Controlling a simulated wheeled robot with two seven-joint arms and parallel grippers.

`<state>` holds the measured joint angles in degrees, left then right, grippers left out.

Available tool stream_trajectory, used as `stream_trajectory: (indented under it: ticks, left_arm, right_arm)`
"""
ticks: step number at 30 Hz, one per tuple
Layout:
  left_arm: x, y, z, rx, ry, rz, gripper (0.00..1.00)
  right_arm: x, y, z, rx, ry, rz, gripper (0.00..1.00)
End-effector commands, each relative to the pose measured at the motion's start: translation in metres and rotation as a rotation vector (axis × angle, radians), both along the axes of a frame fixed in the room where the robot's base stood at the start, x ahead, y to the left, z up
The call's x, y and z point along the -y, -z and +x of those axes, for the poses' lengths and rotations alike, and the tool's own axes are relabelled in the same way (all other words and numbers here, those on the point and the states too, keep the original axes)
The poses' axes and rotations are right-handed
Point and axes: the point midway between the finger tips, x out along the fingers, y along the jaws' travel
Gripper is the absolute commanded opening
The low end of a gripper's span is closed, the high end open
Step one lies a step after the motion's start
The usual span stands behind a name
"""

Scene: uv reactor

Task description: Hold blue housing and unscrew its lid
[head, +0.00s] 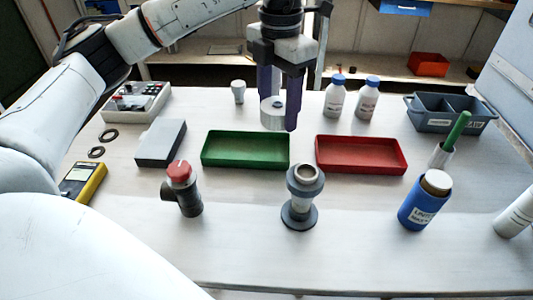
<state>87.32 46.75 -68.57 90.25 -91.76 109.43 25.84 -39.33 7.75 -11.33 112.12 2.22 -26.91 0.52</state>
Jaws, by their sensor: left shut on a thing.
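The blue housing (416,215) stands at the front right of the table, with a white label on its side. A cream-brown round lid (437,181) sits on its top. My left gripper (280,114) points down at the back middle of the table, far from the housing. It is shut on a short white-grey cylinder (271,112), which one finger partly hides. I cannot tell whether the cylinder touches the table. My right gripper is not in view.
A green tray (245,163) and a red tray (360,167) lie mid-table. A grey flanged fitting (299,213) and a red-capped valve (186,200) stand in front. A white holder with a green stick (442,154) stands close behind the housing. The front strip is clear.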

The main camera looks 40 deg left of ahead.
Motion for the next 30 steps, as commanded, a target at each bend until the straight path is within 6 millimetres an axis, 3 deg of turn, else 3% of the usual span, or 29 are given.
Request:
stream_trajectory:
  ticks: [3, 7, 15, 30]
  left_arm:
    - [-0.02, 0.004, 0.0, -0.001, -0.193, 0.0, 0.26]
    - [-0.029, 0.012, 0.0, -0.002, -0.284, 0.003, 0.26]
    - [-0.03, 0.059, -0.001, -0.003, -0.296, 0.004, 0.26]
    - [-0.029, 0.106, -0.001, -0.001, -0.293, 0.002, 0.26]
  right_arm:
    - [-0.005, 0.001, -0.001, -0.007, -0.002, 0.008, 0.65]
    - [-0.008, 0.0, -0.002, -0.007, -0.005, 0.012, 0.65]
    - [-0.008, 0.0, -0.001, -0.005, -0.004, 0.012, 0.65]
    - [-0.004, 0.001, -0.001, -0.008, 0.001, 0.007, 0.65]
